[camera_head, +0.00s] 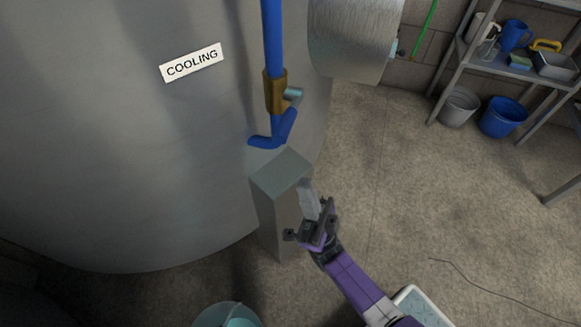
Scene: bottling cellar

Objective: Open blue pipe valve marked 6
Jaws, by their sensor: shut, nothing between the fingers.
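A blue pipe (272,38) runs down in front of the large grey tank. It carries a brass-coloured valve body (275,92) with a small pale blue-grey handle (293,95) on its right side. The fingertips are small and partly hard to tell apart from the block.
The grey block (280,175) stands below the pipe's lower end, between the tank (120,150) and my arm. A bucket (228,316) is at the bottom edge. A shelf (500,65) and buckets (503,118) stand at upper right. The floor at right is mostly clear.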

